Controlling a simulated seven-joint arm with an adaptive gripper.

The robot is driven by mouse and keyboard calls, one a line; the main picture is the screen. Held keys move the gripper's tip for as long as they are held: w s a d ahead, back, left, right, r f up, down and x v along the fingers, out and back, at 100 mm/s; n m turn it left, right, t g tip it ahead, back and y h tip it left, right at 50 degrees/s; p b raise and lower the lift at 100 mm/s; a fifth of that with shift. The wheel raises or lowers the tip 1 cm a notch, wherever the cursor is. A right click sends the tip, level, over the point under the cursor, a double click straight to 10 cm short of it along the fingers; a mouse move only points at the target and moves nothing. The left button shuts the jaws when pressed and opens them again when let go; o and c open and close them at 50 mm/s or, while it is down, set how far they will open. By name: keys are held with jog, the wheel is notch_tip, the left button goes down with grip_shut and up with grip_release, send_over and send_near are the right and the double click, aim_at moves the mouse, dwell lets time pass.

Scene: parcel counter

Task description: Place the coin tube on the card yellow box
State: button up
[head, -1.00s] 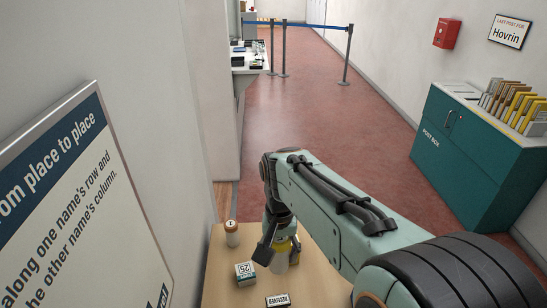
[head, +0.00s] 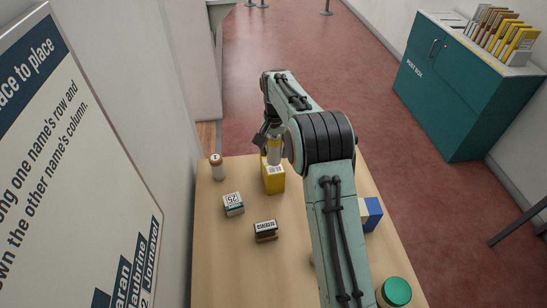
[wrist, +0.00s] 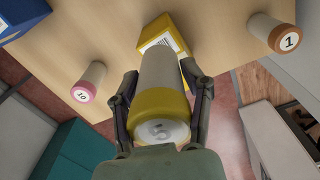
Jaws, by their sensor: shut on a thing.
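My gripper (wrist: 160,105) is shut on a pale coin tube (wrist: 160,68) with a yellow band and a 5 on its end cap. The tube also shows in the head view (head: 274,152), partly hidden by my gripper. The card yellow box (head: 273,182) stands on the table directly below it, with a barcode label on its top. The box also shows in the wrist view (wrist: 167,34) just beyond the tube's far end. The tube is upright at the box's top; I cannot tell whether they touch.
An orange-capped tube (head: 217,167), a small box marked 25 (head: 233,205) and a received stamp (head: 265,231) stand on the table (head: 225,270). A blue box (head: 373,214) and a green-lidded jar (head: 395,292) are at right. A pink-capped tube (wrist: 90,80) stands nearby.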

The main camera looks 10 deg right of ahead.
aim_at(274, 158)
jog(key=shift+w+f, duration=0.3)
jog(key=shift+f, duration=1.55)
jog(key=o, duration=1.3)
jog(key=shift+f, duration=0.1)
